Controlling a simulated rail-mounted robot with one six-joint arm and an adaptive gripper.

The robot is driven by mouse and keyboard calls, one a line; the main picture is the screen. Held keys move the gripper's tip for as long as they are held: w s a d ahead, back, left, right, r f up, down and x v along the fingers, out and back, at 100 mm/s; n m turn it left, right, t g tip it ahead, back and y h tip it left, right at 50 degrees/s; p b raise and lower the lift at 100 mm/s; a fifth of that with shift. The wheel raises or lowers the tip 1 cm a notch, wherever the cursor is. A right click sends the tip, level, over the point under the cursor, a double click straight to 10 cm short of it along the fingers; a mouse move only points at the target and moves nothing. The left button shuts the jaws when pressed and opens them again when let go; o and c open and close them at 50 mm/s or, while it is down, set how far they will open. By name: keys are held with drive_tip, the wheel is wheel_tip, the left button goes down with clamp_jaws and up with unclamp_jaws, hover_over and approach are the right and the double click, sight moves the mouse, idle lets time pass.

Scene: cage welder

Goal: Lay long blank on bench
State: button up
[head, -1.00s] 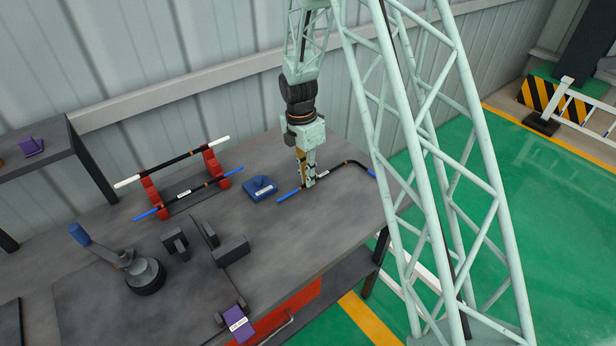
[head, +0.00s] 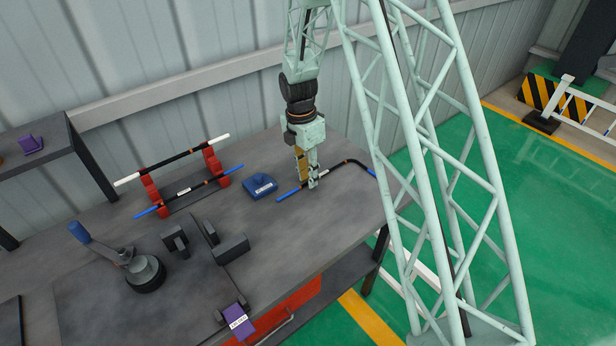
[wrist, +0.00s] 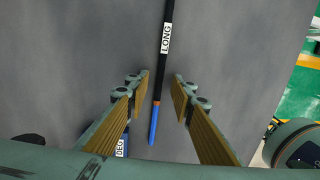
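The long blank (head: 290,194) lies on the grey bench (head: 330,232): a dark rod with blue ends, bent toward its far right end. In the wrist view its white LONG label (wrist: 166,38) and near blue end show; the bend is out of that view. My gripper (head: 309,186) points down over the blank. In the wrist view the gripper (wrist: 162,76) is open, with the rod running between its fingers and a gap on each side. The head view does not show the exact fingertip height.
A red rack (head: 151,197) holds a white-ended rod (head: 175,160) and a blue-ended rod (head: 150,212). A blue labelled block (head: 260,187) sits left of the blank. Dark fixture blocks (head: 231,249) and a blue-handled device (head: 146,274) stand nearer. Bench right of the blocks is clear.

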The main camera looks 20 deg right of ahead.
drive_tip(key=shift+r, duration=0.1)
wheel_tip(320, 180, up, 12)
drive_tip(key=shift+w+a, duration=0.4)
idle(0.4)
idle(0.5)
